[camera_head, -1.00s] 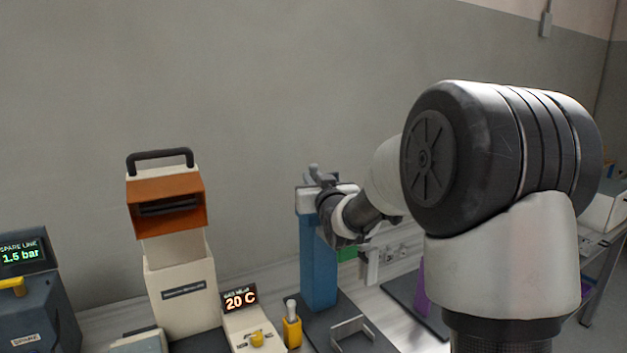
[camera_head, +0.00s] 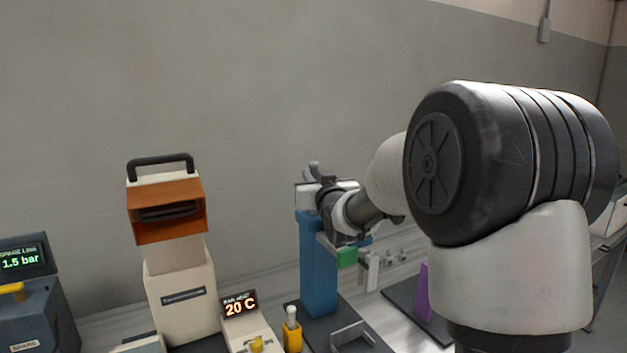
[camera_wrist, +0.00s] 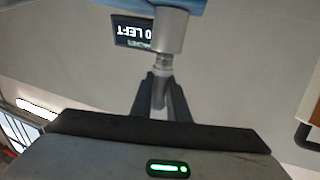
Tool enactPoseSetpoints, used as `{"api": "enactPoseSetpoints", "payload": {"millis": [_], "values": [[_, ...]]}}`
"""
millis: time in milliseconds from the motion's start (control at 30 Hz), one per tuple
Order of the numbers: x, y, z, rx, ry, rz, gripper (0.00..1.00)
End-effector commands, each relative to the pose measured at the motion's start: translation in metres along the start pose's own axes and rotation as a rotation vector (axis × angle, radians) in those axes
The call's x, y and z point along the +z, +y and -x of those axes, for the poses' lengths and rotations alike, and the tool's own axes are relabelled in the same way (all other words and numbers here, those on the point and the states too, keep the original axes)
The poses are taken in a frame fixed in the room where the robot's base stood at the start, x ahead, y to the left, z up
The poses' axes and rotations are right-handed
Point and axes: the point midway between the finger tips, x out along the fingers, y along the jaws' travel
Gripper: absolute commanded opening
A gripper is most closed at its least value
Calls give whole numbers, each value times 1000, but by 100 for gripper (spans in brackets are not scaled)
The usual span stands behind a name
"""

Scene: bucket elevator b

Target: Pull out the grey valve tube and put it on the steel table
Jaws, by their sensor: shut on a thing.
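In the wrist view my gripper (camera_wrist: 160,95) is shut on a thin grey stem, which I take to be the grey valve tube (camera_wrist: 162,62). The tube runs up in that picture to a wider grey cylinder beside a blue part at the top edge. In the head view a grey piece (camera_head: 314,170) stands above the white top of a blue column (camera_head: 319,270). My wrist covers much of that top, and my fingers are hidden there. I cannot tell whether the tube is still seated. A table with metal legs (camera_head: 606,240) shows at the right edge, mostly behind my arm.
An orange-headed cream unit (camera_head: 168,215) and a 20 C display (camera_head: 239,303) stand left of the column. A yellow holder (camera_head: 292,335) is close by. A green block (camera_head: 347,257) and a purple piece (camera_head: 424,292) are to the right. Pale bench surface shows between them.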

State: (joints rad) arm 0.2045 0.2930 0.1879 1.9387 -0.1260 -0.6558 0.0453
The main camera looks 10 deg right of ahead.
Motion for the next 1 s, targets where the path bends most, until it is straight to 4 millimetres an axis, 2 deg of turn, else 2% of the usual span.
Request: {"api": "enactPoseSetpoints", "payload": {"millis": [1000], "values": [[-43, 0, 0, 0, 3, 0, 0]]}}
